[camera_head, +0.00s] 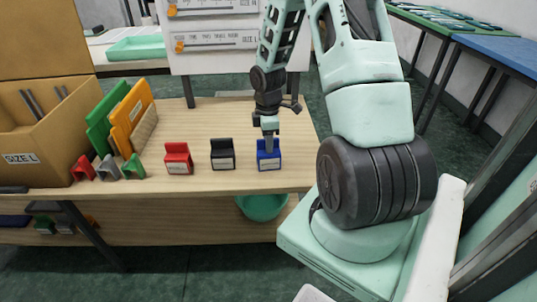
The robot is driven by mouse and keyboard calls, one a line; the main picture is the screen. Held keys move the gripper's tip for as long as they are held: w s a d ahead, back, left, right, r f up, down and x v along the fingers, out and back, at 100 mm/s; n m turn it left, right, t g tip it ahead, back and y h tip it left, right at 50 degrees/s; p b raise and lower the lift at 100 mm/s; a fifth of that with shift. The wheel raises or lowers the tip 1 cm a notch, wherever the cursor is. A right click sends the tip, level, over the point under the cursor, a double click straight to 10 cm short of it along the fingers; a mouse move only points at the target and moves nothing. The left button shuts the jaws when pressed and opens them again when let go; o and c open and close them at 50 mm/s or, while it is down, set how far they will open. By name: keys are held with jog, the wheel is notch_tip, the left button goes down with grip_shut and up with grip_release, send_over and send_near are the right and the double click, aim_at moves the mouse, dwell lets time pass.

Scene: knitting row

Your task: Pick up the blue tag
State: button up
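The blue tag (268,161) is a small blue piece with a white label on its front, standing upright near the right front of the wooden table. My gripper (269,145) points down directly over it, with the fingertips at the tag's top edge in the picture. The fingers overlap the tag's upper part. I cannot tell whether they touch it or how far apart they are.
A black tag (222,161) and a red tag (178,166) stand in a row to the left on the wooden table (200,183). Farther left are small red, grey and green pieces, green and orange panels, and a cardboard box (35,150). A teal bin (262,207) sits below the table.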

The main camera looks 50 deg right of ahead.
grip_shut()
